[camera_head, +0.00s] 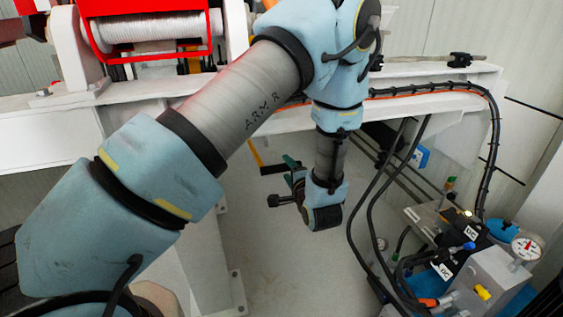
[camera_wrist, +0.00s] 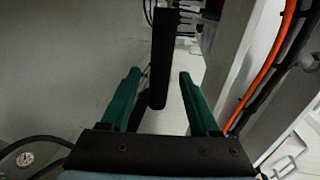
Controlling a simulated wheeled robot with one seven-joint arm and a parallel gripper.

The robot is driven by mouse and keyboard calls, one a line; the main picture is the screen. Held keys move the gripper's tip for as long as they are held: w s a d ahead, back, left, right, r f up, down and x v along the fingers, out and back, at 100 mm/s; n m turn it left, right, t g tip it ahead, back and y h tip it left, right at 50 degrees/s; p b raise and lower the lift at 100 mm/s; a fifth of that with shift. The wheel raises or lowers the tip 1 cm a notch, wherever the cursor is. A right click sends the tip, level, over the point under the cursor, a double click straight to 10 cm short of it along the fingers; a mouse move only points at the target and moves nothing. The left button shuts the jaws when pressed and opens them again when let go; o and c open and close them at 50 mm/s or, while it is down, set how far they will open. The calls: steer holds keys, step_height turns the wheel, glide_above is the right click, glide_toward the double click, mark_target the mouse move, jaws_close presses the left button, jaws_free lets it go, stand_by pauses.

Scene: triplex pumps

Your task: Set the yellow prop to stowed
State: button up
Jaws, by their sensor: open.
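A thin yellow bar (camera_head: 256,152), which looks like the yellow prop, slants down below the white beam in the head view. A black grip (camera_head: 270,170) sits at its lower end; much of the bar is hidden behind my arm. My gripper (camera_head: 291,162) is just right of this grip, with one green finger clearly showing. In the wrist view my gripper (camera_wrist: 160,76) is open, its two green fingers apart. A black bar (camera_wrist: 160,55), likely the same grip, shows upright in the gap between them. I cannot tell how deep it lies between the fingers. No contact shows.
A white beam (camera_head: 440,105) with black and orange cables runs across, and black hoses (camera_head: 385,195) hang right of my gripper. A pump block with a gauge (camera_head: 526,248) and a yellow knob (camera_head: 482,291) stands lower right. Floor below is clear.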

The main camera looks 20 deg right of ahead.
steer(key=shift+x, duration=2.55)
jaws_close()
